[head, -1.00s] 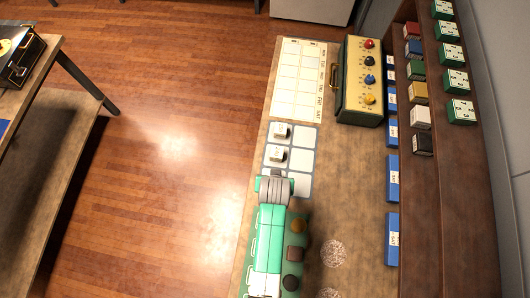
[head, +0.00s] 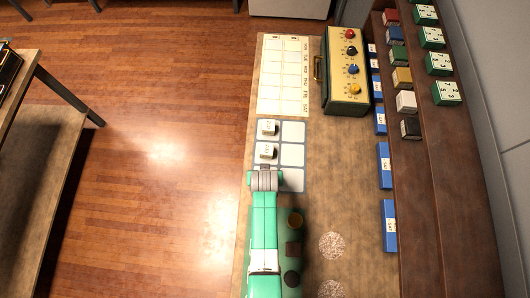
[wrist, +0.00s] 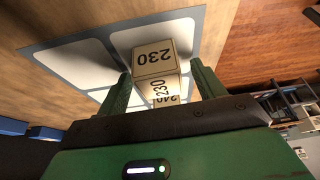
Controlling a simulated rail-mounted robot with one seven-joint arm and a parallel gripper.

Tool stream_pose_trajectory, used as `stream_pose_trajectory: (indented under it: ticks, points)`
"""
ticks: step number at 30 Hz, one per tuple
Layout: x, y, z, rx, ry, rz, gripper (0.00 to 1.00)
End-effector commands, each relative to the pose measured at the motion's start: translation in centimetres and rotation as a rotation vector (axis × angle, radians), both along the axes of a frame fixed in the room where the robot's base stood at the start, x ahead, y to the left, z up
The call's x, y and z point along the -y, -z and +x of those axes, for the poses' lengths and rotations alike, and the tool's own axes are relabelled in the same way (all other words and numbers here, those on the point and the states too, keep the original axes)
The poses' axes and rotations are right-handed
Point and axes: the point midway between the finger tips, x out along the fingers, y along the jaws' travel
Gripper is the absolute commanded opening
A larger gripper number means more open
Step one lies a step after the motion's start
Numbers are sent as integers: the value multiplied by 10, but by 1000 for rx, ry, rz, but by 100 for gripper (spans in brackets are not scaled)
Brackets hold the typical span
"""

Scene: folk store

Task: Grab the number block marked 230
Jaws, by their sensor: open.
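A white block marked 230 (wrist: 153,57) shows in the wrist view with the number on two faces, between the finger tips in the picture. Another white block (wrist: 173,100), its number partly hidden and perhaps 240, shows just below it. In the head view two white blocks, one farther (head: 268,128) and one nearer (head: 266,151), stand on a grid of pale squares; their numbers are too small to read. My gripper (wrist: 160,70) is open, one green finger on each side of the 230 block. I cannot tell whether the fingers touch it.
The pale-square grid (head: 292,155) has bare squares to the right. A calendar sheet (head: 283,75) and a yellow box with coloured knobs (head: 347,70) lie beyond. Blue blocks (head: 384,165) line the right side beside a wooden shelf (head: 430,200). A dark green holder (head: 290,240) is beside my arm.

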Motion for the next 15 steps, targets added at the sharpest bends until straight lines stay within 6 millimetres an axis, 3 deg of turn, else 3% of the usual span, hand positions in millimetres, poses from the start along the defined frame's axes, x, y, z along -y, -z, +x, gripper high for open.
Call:
stream_pose_trajectory:
  ticks: [1, 6, 8, 15]
  points:
    - [0, 0, 0, 0, 0, 0, 62]
    - [0, 0, 0, -1, 0, 0, 29]
    - [0, 0, 0, -1, 0, 0, 20]
    - [0, -1, 0, 0, 0, 0, 20]
